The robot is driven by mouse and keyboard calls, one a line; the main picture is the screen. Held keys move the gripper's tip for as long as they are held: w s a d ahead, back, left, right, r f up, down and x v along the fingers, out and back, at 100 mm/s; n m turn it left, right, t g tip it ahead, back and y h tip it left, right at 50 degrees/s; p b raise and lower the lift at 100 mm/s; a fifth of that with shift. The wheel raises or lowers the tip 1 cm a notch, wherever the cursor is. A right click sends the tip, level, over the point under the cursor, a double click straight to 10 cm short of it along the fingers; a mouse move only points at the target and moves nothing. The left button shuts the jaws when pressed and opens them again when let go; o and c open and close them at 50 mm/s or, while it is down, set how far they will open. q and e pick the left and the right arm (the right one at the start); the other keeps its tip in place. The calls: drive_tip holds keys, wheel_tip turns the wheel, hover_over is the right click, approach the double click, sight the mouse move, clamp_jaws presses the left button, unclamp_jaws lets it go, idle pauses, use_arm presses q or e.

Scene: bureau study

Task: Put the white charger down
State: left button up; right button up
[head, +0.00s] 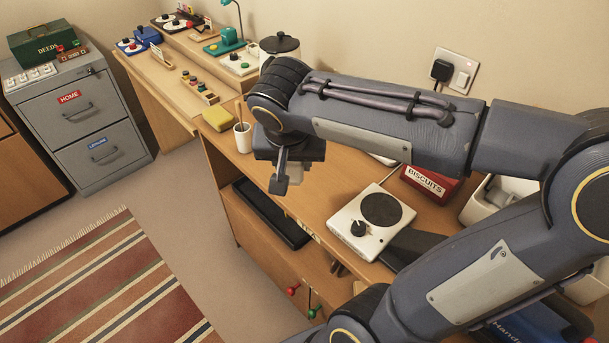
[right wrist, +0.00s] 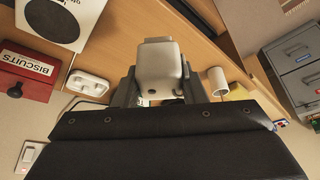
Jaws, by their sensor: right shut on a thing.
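My right gripper (head: 281,180) hangs over the desk's front part, left of the white hot plate, with its fingers pointing down. In the right wrist view, its fingers (right wrist: 157,90) are shut on the white charger (right wrist: 158,68), a pale rounded block. The charger is mostly hidden behind the gripper in the head view, where only a pale bit shows. I cannot tell from these views how far it is above the desk top. My left gripper is not in view.
The hot plate (head: 372,222) and red biscuits tin (head: 430,184) stand on the desk (head: 312,205) to the right. A white cup (head: 243,138) and yellow sponge (head: 218,118) stand left. A black tray (head: 270,213) sits below. A white two-welled holder (right wrist: 88,83) lies near the tin.

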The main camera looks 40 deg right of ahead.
drive_tip(key=w+d+f, duration=0.8)
drive_tip(key=d, duration=0.1)
drive_tip(key=shift+w+f, duration=0.1)
drive_tip(key=shift+f, duration=0.1)
drive_tip(key=shift+w+d+f, duration=0.1)
drive_tip(key=shift+d+f, duration=0.1)
drive_tip(key=shift+f, duration=0.05)
drive_tip(key=shift+s+a+x, duration=0.1)
drive_tip(key=shift+s+x, duration=0.05)
drive_tip(key=shift+x, duration=0.75)
drive_tip(key=shift+s+a+x, duration=0.1)
drive_tip(key=shift+s+x, duration=0.05)
drive_tip(key=shift+x, duration=0.8)
drive_tip(key=shift+f, duration=0.2)
drive_tip(key=shift+f+b, duration=0.1)
drive_tip(key=shift+b, duration=0.3)
drive_tip(key=o, duration=1)
